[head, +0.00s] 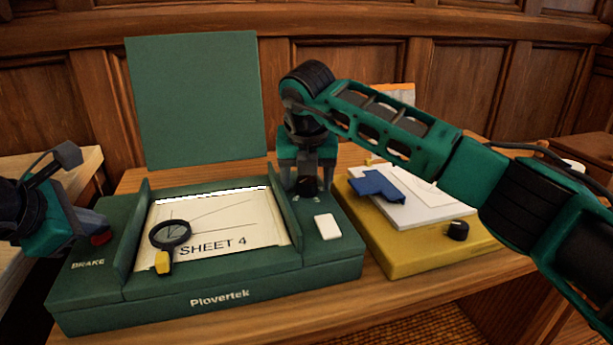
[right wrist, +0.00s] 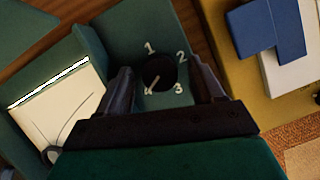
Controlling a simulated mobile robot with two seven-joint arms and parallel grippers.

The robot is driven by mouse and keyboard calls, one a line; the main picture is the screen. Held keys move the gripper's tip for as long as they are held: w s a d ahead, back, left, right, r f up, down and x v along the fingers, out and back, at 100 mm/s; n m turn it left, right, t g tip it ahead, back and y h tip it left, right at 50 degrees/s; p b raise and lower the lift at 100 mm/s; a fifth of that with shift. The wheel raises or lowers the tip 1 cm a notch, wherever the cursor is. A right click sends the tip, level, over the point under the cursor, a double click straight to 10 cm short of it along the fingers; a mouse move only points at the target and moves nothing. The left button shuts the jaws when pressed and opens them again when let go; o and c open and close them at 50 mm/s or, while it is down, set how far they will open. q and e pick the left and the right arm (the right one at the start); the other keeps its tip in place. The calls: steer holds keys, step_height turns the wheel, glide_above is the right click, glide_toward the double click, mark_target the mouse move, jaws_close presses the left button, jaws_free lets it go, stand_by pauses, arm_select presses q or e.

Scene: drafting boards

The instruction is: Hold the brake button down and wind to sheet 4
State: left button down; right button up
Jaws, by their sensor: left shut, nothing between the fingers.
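The green Plovertek board (head: 215,290) lies on the desk, and its sheet (head: 215,222) reads "SHEET 4". The red brake button (head: 102,239) is at its left, above the word BRAKE. My left gripper (head: 93,224) is shut with its tips at the button, partly hiding it; I cannot tell how far the button is down. The dark winding knob (right wrist: 160,73) is ringed by the numbers 1 to 4, and its pointer line aims at 4. My right gripper (right wrist: 162,68) is open, with a finger on either side of the knob and visible gaps; it also shows in the head view (head: 307,187).
A magnifier (head: 170,236) lies on the sheet. A white block (head: 327,227) sits on the board's right side. A yellow unit (head: 400,256) with a blue piece (head: 378,186) and a black knob (head: 458,230) stands close on the right. A green panel (head: 195,100) rises behind.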

arm_select(q)
steer(key=shift+f, duration=0.1)
arm_select(e)
steer(key=shift+r, duration=0.1)
steer(key=v, duration=1.2)
arm_select(q)
steer(key=shift+r+p, duration=0.65)
steer(key=shift+r, duration=0.45)
arm_select(e)
steer(key=shift+r, duration=0.55)
arm_select(q)
step_height(320, 180, up, 5)
steer(key=p, duration=0.3)
arm_select(e)
step_height(320, 180, up, 3)
steer(key=shift+r, duration=0.2)
